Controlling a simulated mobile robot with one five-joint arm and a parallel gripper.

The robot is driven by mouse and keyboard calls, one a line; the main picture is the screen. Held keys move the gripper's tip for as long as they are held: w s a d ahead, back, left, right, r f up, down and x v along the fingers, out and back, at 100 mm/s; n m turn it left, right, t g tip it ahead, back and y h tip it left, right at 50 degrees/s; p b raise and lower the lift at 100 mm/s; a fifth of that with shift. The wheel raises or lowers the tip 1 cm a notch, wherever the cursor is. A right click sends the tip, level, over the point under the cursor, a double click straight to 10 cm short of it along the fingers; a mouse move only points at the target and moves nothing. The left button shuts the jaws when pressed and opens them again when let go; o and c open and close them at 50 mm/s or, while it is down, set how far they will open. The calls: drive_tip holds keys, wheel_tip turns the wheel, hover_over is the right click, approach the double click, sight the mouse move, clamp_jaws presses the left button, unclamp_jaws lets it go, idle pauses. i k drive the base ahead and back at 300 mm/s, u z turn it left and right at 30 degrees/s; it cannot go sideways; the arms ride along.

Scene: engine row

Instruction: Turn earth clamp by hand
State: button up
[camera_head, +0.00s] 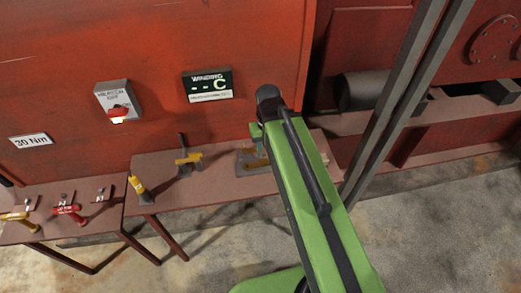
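My green arm reaches from the lower right over a low brown bench (165,202). My gripper (257,142) is at its far end, just above the bench's right part, mostly hidden behind the arm. I cannot tell whether its fingers are open or shut. A grey piece with an orange-brown part (244,167) lies below my gripper, partly covered by the arm; I cannot tell if they touch. A yellow clamp-like tool (189,159) with a dark upright bar stands left of it. I cannot tell which of these is the earth clamp.
A yellow-and-black tool (139,189) stands at the bench's left. A second bench (85,228) holds yellow- and red-handled tools. The red wall carries a heater switch (118,101), a winding display (208,85) and a 30 Nm label (31,141). A grey post (405,100) stands right of my arm.

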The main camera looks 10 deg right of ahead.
sight(244, 151)
drive_tip(key=k, duration=0.8)
drive_tip(key=u, duration=0.2)
drive_tip(key=i, duration=0.85)
drive_tip(key=u, duration=1.2)
drive_tip(key=k, duration=0.9)
drive_tip(key=z, duration=0.95)
drive_tip(key=i, duration=0.95)
